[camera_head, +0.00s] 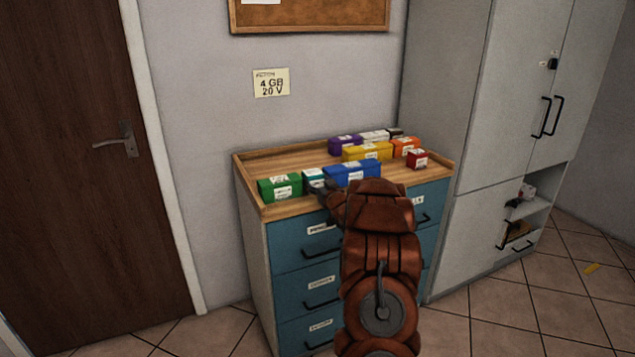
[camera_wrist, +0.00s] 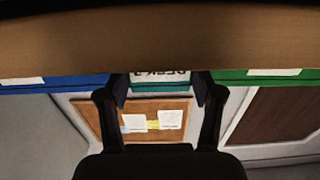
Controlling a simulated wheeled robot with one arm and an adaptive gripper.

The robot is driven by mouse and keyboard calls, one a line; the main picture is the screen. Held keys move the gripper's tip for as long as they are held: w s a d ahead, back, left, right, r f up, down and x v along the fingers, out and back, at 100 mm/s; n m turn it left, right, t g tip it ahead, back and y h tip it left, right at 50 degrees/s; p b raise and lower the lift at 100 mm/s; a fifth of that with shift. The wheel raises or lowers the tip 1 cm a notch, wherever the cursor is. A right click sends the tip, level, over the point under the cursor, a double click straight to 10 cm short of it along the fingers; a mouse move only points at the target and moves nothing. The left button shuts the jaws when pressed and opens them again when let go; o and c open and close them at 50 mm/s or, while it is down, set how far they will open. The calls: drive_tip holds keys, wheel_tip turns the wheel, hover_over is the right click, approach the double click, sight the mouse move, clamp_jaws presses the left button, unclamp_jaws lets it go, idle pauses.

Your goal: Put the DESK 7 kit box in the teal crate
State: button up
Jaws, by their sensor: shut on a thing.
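The small teal box with a white label (camera_head: 313,177) is on the dresser top, between a green box (camera_head: 280,187) and a blue box (camera_head: 351,173). It also shows in the wrist view (camera_wrist: 159,87), which is upside down; its label reads DESK with a number I cannot read surely. My gripper (camera_head: 325,188) is at the dresser's front edge. In the wrist view its fingers (camera_wrist: 158,93) are on both sides of the teal box, shut on it. The box appears at or very near the wooden top. No teal crate is in view.
The wooden dresser top (camera_head: 289,161) has a raised rim at the left and back. Yellow (camera_head: 367,152), purple (camera_head: 343,143), orange (camera_head: 406,147) and red (camera_head: 417,159) boxes stand behind and to the right. A grey cabinet (camera_head: 455,110) stands right, a brown door (camera_head: 70,150) left.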

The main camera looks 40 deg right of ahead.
drive_tip(key=shift+f, duration=0.1)
drive_tip(key=o, duration=1.2)
drive_tip(key=shift+f, duration=0.1)
drive_tip(key=b+v, duration=0.1)
drive_tip(key=v, duration=0.7)
drive_tip(key=shift+r+b, duration=0.3)
drive_tip(key=shift+b, duration=0.05)
drive_tip(key=shift+w, duration=0.1)
